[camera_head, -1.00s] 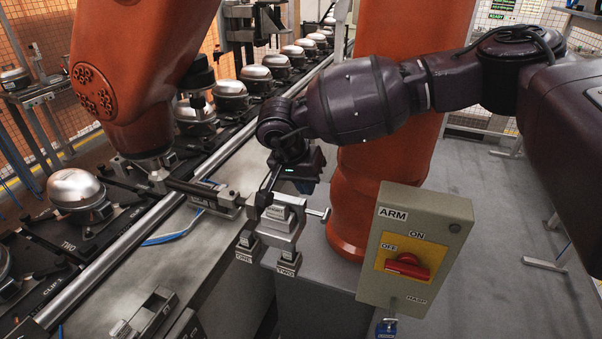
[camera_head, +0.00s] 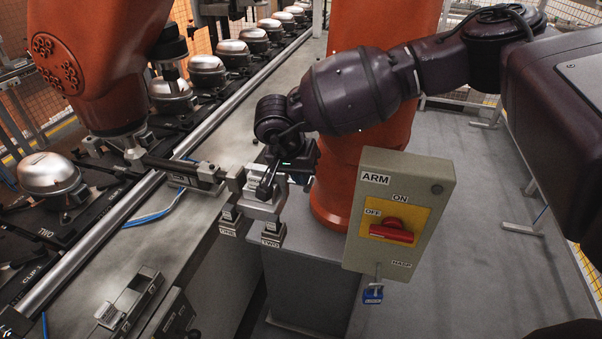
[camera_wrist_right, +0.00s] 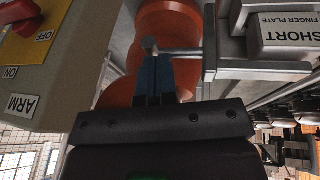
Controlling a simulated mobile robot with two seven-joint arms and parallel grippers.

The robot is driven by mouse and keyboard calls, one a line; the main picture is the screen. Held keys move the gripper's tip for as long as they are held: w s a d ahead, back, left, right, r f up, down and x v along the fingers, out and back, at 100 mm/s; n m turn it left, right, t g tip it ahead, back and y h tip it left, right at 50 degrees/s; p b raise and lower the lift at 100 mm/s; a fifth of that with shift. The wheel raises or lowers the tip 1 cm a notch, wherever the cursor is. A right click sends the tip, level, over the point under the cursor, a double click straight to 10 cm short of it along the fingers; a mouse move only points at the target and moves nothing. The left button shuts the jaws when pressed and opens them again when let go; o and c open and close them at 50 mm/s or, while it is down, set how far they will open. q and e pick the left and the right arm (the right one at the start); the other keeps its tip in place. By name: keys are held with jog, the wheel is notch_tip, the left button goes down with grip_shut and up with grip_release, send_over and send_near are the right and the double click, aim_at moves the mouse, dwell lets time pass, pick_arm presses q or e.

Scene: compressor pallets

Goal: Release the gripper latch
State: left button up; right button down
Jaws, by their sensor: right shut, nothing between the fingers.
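My right gripper (camera_head: 266,189) is shut and empty, low beside the metal block (camera_head: 262,208) of the tool at the end of the orange robot arm (camera_head: 92,58). In the right wrist view, its blue fingers (camera_wrist_right: 152,72) point at the round end of a thin grey latch rod (camera_wrist_right: 180,51). The rod runs right into the grey bracket (camera_wrist_right: 225,68). I cannot tell whether the fingertips touch it. A plate marked SHORT FINGER PLATE (camera_wrist_right: 287,35) sits on this bracket. My left gripper is not in view.
A grey switch box (camera_head: 415,215) marked ARM, with a red handle (camera_head: 390,232) and a blue padlock (camera_head: 372,294), stands close to the right. A conveyor rail (camera_head: 110,225) with several compressors (camera_head: 50,174) runs along the left.

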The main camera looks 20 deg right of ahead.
jog(key=shift+s+d+f+t+y+b, duration=0.45)
jog(key=shift+d+f+y+b, duration=0.25)
jog(key=shift+b, duration=0.6)
pick_arm(q)
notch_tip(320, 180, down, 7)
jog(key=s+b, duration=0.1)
jog(key=b, duration=0.3)
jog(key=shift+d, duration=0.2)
pick_arm(e)
jog(key=shift+s+d+f+m+t+y, duration=0.15)
jog(key=shift+s+d+f+t+y, duration=0.25)
jog(key=shift+d+f+y, duration=0.15)
jog(key=shift+s+d+f+m+t+y, duration=0.15)
jog(key=shift+s+d+f+t+y, duration=0.2)
jog(key=shift+d+f+y, duration=0.15)
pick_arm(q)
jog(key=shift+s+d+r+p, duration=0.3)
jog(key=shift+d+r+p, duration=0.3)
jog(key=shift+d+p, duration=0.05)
pick_arm(e)
jog(key=w+v, duration=0.1)
jog(key=v, duration=1.2)
jog(key=shift+s+d+r, duration=0.2)
jog(key=shift+d+r, duration=0.1)
jog(key=shift+r, duration=0.2)
